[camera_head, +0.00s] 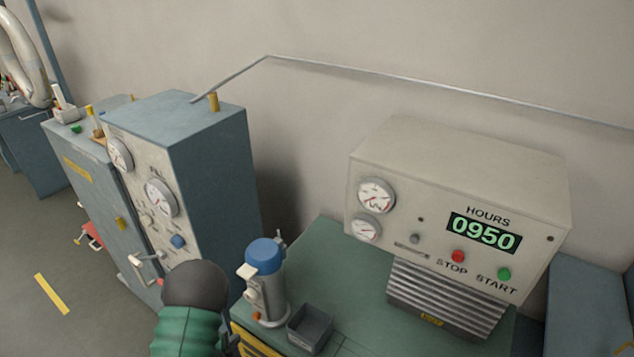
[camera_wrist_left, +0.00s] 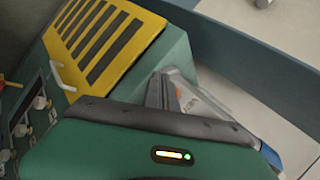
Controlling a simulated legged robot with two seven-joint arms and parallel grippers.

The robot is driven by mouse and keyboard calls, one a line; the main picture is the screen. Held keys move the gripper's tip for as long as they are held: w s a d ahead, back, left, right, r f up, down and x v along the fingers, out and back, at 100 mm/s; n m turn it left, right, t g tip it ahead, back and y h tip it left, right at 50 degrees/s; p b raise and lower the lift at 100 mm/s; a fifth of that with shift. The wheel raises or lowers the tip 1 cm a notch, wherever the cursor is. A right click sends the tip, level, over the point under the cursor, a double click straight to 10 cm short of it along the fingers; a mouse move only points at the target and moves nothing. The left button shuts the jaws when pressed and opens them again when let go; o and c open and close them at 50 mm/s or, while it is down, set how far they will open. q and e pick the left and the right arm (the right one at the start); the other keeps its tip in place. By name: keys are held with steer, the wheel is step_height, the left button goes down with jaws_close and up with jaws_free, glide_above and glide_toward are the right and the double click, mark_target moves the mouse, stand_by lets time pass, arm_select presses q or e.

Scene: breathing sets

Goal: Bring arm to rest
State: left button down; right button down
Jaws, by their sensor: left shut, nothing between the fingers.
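My left arm comes in at the bottom of the head view, with a green ribbed sleeve and a dark rounded joint. My left gripper (camera_head: 231,341) shows only as a dark sliver beside the sleeve, left of the blue-capped grey canister. It is shut and empty. In the left wrist view, a green housing with a black padded edge and a small lit indicator fills the bottom. My right gripper is not in view.
A blue-capped canister (camera_head: 265,290) and a small dark tray (camera_head: 310,328) stand on the green bench (camera_head: 340,265). A beige panel (camera_head: 460,190) reads HOURS 0950. A blue-grey gauge cabinet (camera_head: 215,165) stands left. A yellow slatted panel (camera_wrist_left: 105,50) shows in the wrist view.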

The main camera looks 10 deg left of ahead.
arm_select(q)
steer(key=s+d+r+n+g, duration=0.3)
steer(key=s+d+r+n, duration=0.2)
steer(key=s+r+n, duration=0.2)
steer(key=s+d+r+n+g+b, duration=0.1)
steer(key=s+d+r+n+g, duration=0.3)
steer(key=r, duration=0.5)
steer(key=s+d+n, duration=0.2)
steer(key=s+n, duration=0.1)
steer(key=shift+d+n, duration=0.3)
steer(key=shift+n, duration=0.1)
steer(key=shift+d, duration=0.15)
stand_by(1.2)
